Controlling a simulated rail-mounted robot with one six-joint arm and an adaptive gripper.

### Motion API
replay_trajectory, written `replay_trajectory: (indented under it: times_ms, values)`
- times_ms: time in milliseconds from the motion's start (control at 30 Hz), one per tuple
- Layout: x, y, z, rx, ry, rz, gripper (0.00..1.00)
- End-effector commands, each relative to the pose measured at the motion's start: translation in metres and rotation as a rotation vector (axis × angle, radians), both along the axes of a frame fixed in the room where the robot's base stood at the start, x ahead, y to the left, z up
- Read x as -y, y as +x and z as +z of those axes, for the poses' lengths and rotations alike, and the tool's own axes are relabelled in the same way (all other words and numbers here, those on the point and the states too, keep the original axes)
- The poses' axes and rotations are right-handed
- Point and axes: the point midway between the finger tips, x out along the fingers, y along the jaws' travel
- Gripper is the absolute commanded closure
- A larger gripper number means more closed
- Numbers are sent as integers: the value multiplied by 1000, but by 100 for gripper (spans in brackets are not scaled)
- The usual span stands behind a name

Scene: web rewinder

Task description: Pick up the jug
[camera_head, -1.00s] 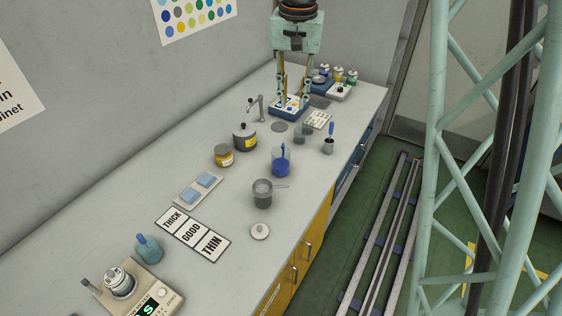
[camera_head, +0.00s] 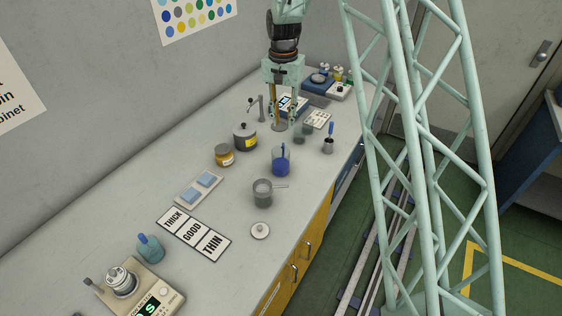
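A clear jug (camera_head: 281,162) with blue liquid in it stands upright on the grey counter, near the middle of the view. A blue stick or handle rises from its top. My gripper (camera_head: 286,125) points down over the counter, just beyond the jug in the picture. Its two fingers are apart with nothing seen between them. The fingers appear clear of the jug. A small clear grey vessel (camera_head: 303,133) stands close to the right of the fingers; I cannot tell whether they touch it.
A grey pot with a yellow label (camera_head: 245,137) and an amber jar (camera_head: 224,155) stand left of the jug. A cup with a side handle (camera_head: 263,192) is in front. A brush holder (camera_head: 328,145) stands right. A tap (camera_head: 259,108) is near the gripper.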

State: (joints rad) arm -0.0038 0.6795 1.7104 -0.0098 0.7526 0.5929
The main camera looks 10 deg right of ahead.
Motion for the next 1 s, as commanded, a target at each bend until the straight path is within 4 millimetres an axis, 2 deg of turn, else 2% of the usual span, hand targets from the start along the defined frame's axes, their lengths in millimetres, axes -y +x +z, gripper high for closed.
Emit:
replay_trajectory:
  times_ms: [100, 667, 1000]
  values:
    - [0, 3, -6, -3, -1, -5, 78]
    - [0, 3, -13, -5, 0, -6, 78]
    - [0, 2, -51, -6, -1, -6, 78]
